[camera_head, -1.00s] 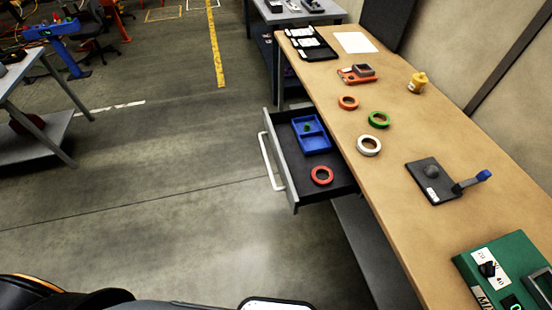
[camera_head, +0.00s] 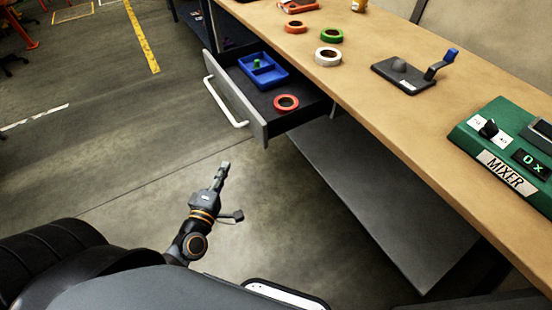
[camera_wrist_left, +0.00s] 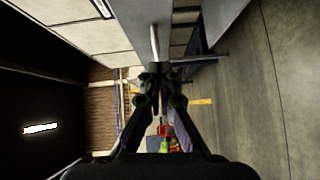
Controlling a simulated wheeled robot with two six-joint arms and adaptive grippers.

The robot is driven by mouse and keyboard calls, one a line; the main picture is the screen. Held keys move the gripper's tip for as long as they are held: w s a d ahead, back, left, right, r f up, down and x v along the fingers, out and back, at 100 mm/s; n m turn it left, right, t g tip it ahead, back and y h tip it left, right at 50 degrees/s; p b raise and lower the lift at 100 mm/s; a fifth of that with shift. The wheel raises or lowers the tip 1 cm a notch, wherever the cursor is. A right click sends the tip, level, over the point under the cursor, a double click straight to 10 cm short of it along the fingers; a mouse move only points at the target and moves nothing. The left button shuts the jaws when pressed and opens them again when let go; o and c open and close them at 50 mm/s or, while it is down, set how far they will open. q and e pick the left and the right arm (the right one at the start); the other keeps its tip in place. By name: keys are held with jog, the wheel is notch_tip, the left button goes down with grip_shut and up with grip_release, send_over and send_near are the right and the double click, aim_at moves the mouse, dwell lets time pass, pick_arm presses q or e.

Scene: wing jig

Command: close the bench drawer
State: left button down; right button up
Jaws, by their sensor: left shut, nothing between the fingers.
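The bench drawer (camera_head: 236,98) stands pulled out from under the bench, with a grey front and a white bar handle (camera_head: 222,102). Inside it are a blue tray (camera_head: 263,70) with a small green item and a red tape ring (camera_head: 286,102). My left gripper (camera_head: 225,166) is shut and empty, below and in front of the drawer in the head view, apart from the handle. Its shut fingers also show in the left wrist view (camera_wrist_left: 156,70), with a pale bar beyond them. My right gripper is not in view.
The wooden bench top (camera_head: 350,75) holds tape rings, a black plate with a blue-tipped lever (camera_head: 410,72) and a green mixer box (camera_head: 510,150). A grey lower shelf (camera_head: 380,190) lies under the bench. The floor left of the drawer is clear.

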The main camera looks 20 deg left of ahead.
pick_arm(q)
jog(key=shift+n, duration=0.4)
jog(key=w, duration=0.4)
jog(key=w+d+r+p, duration=0.1)
jog(key=w, duration=0.3)
jog(key=w+d+p, duration=0.1)
jog(key=w, duration=0.3)
jog(key=shift+w+d+r, duration=0.1)
jog(key=shift+w+r, duration=0.25)
jog(key=shift+r, duration=0.05)
jog(key=shift+w+d, duration=0.3)
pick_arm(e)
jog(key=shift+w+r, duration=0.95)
pick_arm(q)
jog(key=shift+p, duration=0.3)
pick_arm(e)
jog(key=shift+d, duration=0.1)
